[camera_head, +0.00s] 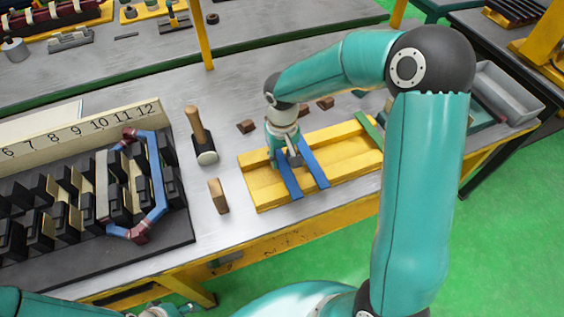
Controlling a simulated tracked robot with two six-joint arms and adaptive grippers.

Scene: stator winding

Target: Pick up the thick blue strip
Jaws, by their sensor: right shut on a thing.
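Two blue strips lie across the yellow tray (345,139). The left blue strip (290,183) looks slightly wider than the right blue strip (315,171), but I cannot tell their thickness surely. My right gripper (287,162) points down over the left blue strip and is shut on it near its far end. The fingertips are small and partly hidden, and the strip still appears low on the tray. Part of my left gripper (168,311) shows at the bottom edge; its fingers are not clear.
A green strip (369,131) lies at the tray's right end. Left of the tray are a mallet (200,140) and a wooden block (218,196). The stator model (60,215), with a blue coil (156,175), fills the left. Small brown blocks (247,126) lie behind the tray.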

